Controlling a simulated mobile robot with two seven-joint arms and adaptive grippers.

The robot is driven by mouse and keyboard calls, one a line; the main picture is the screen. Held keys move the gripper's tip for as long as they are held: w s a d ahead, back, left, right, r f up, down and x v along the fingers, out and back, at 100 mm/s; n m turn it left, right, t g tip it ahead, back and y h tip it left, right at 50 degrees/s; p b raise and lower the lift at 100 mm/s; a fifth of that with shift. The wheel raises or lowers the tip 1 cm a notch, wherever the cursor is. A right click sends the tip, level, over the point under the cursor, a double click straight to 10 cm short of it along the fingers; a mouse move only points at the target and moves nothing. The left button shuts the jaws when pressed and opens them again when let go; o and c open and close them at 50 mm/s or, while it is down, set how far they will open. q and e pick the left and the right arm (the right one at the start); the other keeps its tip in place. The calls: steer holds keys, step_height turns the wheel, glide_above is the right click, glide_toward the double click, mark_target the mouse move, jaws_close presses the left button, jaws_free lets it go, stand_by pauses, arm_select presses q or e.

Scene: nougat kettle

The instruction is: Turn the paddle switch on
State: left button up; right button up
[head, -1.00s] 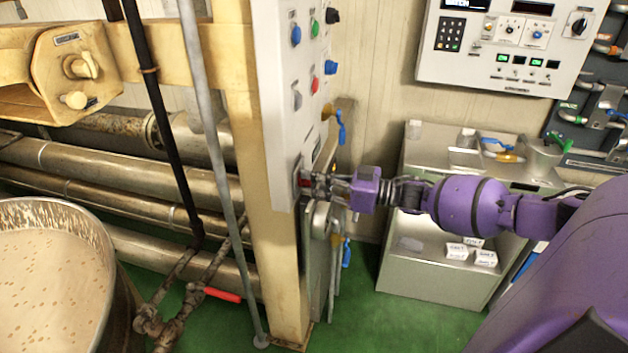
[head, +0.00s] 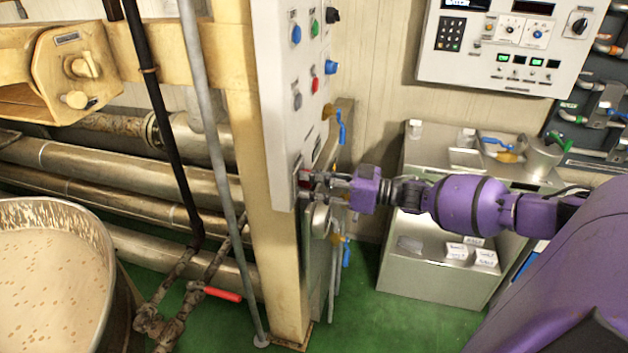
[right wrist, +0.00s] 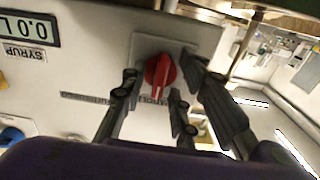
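The paddle switch is a red knob with a pale pointer line (right wrist: 160,72) on a square plate low on the white control panel. In the head view it is a small red patch (head: 303,179) on the panel's lower end, partly hidden by my fingers. My right gripper (head: 313,180) is at the switch. In the right wrist view its fingers (right wrist: 157,86) are spread on both sides of the knob, with a gap on the left; contact on the right is unclear. My left gripper is not in view.
The white panel (head: 290,120) carries several coloured buttons and knobs above the switch. A yellow post (head: 262,200) stands beside it. Blue-handled valves hang just right of the panel. A metal cabinet (head: 430,270) stands behind my forearm. A kettle (head: 100,225) is at the left.

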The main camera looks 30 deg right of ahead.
steer(key=v, duration=1.2)
stand_by(0.5)
